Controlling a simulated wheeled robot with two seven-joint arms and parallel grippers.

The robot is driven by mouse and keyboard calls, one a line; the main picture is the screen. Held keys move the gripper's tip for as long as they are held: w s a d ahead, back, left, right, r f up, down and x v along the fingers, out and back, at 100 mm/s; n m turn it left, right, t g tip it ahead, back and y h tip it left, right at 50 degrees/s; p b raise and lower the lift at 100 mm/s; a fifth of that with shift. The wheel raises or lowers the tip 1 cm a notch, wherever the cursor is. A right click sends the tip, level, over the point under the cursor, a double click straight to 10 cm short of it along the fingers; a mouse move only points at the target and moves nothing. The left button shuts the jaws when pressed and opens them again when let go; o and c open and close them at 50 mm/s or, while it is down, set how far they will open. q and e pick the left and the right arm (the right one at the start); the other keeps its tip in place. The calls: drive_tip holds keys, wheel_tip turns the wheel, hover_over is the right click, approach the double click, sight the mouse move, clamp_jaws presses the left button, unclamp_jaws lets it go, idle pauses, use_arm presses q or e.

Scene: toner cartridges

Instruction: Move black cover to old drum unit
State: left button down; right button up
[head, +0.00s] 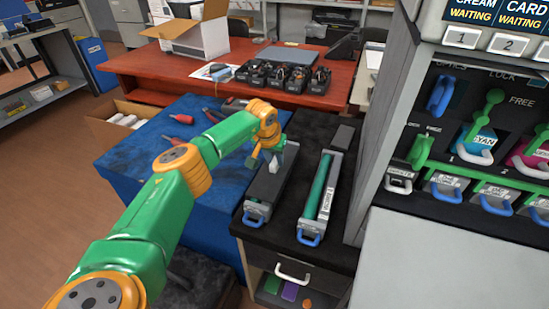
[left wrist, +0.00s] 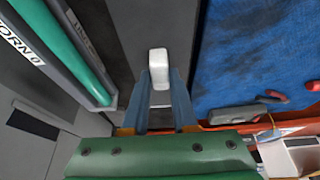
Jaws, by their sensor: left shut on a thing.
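The black cover (head: 275,183) is a long dark panel on the left drum unit, which has a blue handle (head: 254,219) at its near end. I cannot tell whether it is raised at all. My left gripper (head: 272,158) is over its far part, shut on its pale grip (left wrist: 158,62). In the left wrist view my gripper's fingers (left wrist: 160,100) stand on either side of that grip. My right gripper is not seen.
Both units lie on a dark cabinet top (head: 284,235). A dark block (head: 343,138) sits beyond the old unit. A grey machine with colour cartridges (head: 480,143) stands close on the right. A blue-covered table (head: 152,160) is on the left, a red desk (head: 180,68) behind.

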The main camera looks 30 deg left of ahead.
use_arm(q)
drive_tip(key=c, duration=0.6)
unclamp_jaws()
